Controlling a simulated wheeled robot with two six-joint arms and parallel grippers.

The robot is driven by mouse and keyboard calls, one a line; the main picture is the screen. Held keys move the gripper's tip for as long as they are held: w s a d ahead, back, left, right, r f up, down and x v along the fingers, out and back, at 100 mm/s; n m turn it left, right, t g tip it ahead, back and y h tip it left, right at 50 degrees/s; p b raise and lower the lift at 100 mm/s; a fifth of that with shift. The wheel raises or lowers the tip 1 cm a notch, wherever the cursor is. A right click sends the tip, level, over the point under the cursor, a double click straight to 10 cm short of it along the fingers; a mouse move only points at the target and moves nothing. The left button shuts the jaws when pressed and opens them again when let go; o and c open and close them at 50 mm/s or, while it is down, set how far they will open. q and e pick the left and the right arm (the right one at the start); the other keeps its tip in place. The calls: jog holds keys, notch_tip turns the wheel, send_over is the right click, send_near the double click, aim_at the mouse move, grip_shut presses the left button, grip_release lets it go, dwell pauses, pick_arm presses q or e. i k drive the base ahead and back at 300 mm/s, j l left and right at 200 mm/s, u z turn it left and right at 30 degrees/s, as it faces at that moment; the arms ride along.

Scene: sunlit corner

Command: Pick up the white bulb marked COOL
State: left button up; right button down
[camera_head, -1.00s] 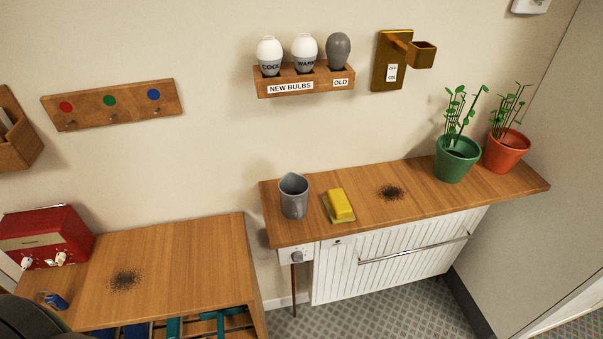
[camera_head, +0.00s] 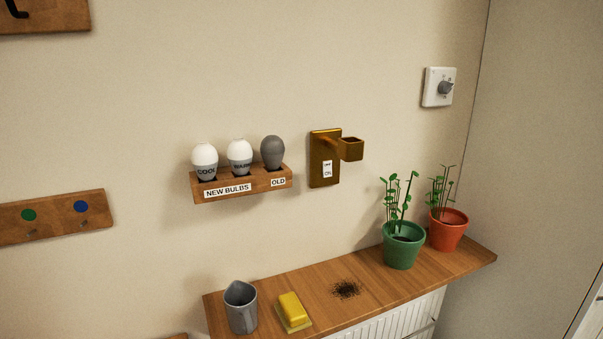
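The white bulb marked COOL (camera_head: 205,157) stands upright in the left slot of a small wooden wall rack (camera_head: 243,188). Its lower part is grey with the word COOL on it. A white bulb marked WARM (camera_head: 240,154) stands in the middle slot, and a dark grey bulb (camera_head: 273,151) stands in the right slot. The rack's labels read NEW BULBS under the two white bulbs and OLD under the grey one. Neither of my grippers shows in the view.
Below the rack, a wooden shelf top (camera_head: 375,270) holds a grey jug (camera_head: 241,309), a yellow sponge or block (camera_head: 293,310), dark crumbs (camera_head: 346,289), a green pot (camera_head: 403,246) and an orange pot (camera_head: 447,231). A brass fixture (camera_head: 324,162) is right of the rack. A dial (camera_head: 441,88) is farther right.

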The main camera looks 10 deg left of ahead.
aim_at(205, 156)
jog(key=k+l+u, duration=0.2)
jog(key=l+u, duration=0.15)
jog(key=k+l+u, duration=0.25)
jog(key=l+u, duration=0.15)
jog(key=k+l+u, duration=0.35)
jog(key=i+l, duration=0.05)
